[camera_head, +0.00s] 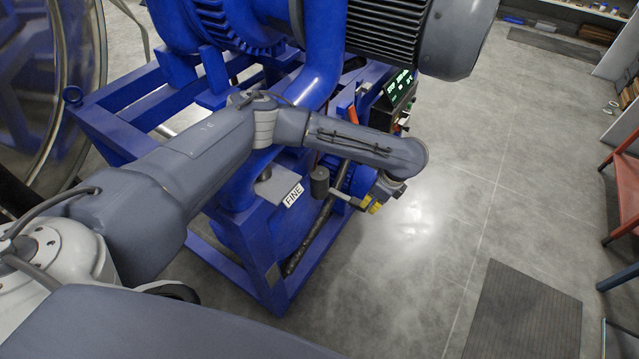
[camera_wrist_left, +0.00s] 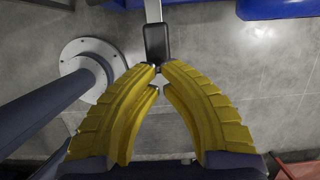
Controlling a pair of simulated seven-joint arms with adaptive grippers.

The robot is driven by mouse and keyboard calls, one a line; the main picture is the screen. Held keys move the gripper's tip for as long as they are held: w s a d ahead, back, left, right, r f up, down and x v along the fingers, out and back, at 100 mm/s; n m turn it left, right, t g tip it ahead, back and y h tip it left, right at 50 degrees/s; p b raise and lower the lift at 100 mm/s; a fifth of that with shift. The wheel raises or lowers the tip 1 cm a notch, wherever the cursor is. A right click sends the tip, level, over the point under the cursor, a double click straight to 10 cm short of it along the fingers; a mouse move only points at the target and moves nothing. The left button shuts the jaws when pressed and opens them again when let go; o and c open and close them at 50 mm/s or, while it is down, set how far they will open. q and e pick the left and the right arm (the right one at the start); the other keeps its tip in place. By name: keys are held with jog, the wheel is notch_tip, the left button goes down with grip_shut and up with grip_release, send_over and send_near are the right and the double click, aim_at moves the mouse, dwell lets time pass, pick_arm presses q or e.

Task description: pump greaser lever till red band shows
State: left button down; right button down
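The greaser (camera_head: 319,182) seems to be the dark upright cylinder beside the FINE label, and a pale lever bar runs right from it. My left gripper (camera_head: 372,205), with yellow fingers, is at the bar's outer end, partly hidden by my wrist. In the left wrist view, the lever's dark grip (camera_wrist_left: 157,42) on a metal rod lies straight ahead of the fingertips (camera_wrist_left: 158,70). The curved fingers almost meet, and the grip is wider than the gap between them. Whether they touch it is unclear. No red band can be made out. My right gripper is not in view.
The blue machine frame (camera_head: 105,110) and a motor (camera_head: 460,40) stand close around my left arm. A control panel with green text (camera_head: 398,88) is just beyond the wrist.

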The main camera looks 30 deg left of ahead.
pick_arm(q)
jog(key=shift+f, duration=0.3)
jog(key=x, duration=0.6)
jog(key=shift+f, duration=0.35)
dwell(1.2)
jog(key=shift+r, duration=0.1)
jog(key=shift+v, duration=3.45)
jog(key=shift+a, duration=0.1)
jog(key=x, duration=0.7)
jog(key=shift+v, duration=3.5)
